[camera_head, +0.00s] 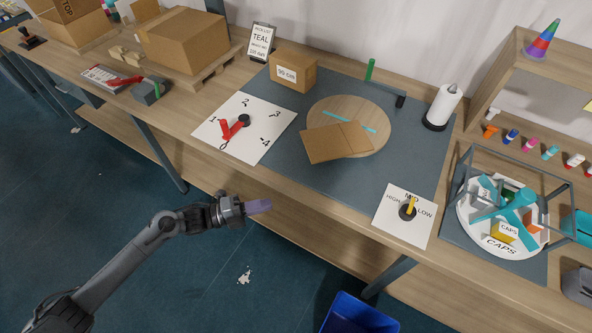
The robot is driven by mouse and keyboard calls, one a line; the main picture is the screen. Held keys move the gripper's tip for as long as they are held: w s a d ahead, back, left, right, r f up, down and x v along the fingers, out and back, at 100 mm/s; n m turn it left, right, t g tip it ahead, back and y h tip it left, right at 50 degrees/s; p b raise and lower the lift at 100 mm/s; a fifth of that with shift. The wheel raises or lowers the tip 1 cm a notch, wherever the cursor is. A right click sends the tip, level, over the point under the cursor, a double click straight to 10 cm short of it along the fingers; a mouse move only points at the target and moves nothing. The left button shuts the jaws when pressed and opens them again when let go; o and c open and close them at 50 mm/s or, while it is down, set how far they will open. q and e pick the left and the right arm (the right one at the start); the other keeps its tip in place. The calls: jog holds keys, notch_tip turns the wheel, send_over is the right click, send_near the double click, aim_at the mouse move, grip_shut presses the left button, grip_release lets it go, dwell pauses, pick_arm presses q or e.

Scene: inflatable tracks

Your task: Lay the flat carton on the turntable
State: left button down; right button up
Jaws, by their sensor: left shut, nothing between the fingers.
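The flat carton (325,146) is a brown folded cardboard piece. It lies over the front part of the round wooden turntable (335,108), and its left end sticks out past the disc's rim. A teal strip shows on the bare part of the turntable behind it. My left gripper (258,206) is shut and empty, with purple fingertips. It is in front of the bench's front edge, to the lower left of the carton and apart from it. My right gripper is out of view.
A white dial card with a red pointer (235,127) lies left of the turntable. A small box (292,76) stands behind it. A caps carousel (473,234) stands at far right.

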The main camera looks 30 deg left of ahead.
pick_arm(q)
notch_tip(320, 180, up, 3)
jog(key=w+a, duration=0.2)
jog(key=a, duration=0.1)
jog(key=m, duration=0.1)
send_near(312, 163)
jog(key=d, duration=0.1)
jog(key=w+d, duration=0.1)
jog(key=d, duration=0.1)
jog(key=shift+d, duration=0.25)
jog(key=w, duration=0.2)
jog(key=shift+w+d+b, duration=0.3)
jog(key=shift+w, duration=0.75)
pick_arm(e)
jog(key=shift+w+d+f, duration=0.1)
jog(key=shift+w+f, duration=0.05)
